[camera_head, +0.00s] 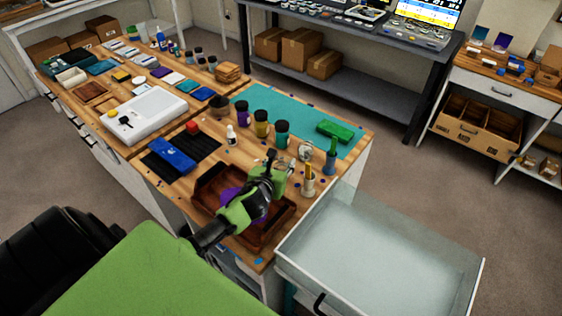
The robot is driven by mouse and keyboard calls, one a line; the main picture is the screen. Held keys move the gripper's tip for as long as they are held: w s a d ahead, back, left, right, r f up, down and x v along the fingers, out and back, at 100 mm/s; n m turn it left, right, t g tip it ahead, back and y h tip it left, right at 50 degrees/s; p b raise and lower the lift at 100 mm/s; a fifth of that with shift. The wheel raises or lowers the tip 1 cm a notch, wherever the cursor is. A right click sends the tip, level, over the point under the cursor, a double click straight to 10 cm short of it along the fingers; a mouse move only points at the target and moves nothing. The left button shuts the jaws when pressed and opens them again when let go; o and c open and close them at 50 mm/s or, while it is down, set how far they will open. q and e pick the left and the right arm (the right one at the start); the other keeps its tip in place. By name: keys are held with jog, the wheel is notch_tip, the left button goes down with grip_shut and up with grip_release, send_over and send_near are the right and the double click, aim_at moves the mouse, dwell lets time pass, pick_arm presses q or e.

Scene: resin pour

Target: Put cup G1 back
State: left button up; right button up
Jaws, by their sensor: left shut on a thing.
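My left gripper (277,171) reaches in over the near right part of the wooden bench, above the brown wooden tray (206,182) with purple in it. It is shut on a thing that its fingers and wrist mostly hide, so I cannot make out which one. A purple cup (243,116), a yellow cup (262,125) and a teal cup (282,135) stand upright in a row by the teal mat (330,116). A small pale cup (305,151) stands just beyond the gripper. No G1 label is readable. My right gripper is out of view.
A green block (335,131) lies on the mat. A blue case (172,155) lies left. An open pale drawer or bin (374,262) stands at the bench's near right.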

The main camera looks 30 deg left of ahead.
pick_arm(q)
jog(key=o, duration=0.7)
jog(key=shift+f, duration=0.2)
jog(key=o, duration=0.4)
jog(key=shift+o, duration=0.2)
jog(key=shift+r, duration=0.15)
jog(key=shift+s+r, duration=0.1)
jog(key=b+v, duration=0.1)
jog(key=v, duration=1)
jog(key=shift+s, duration=0.4)
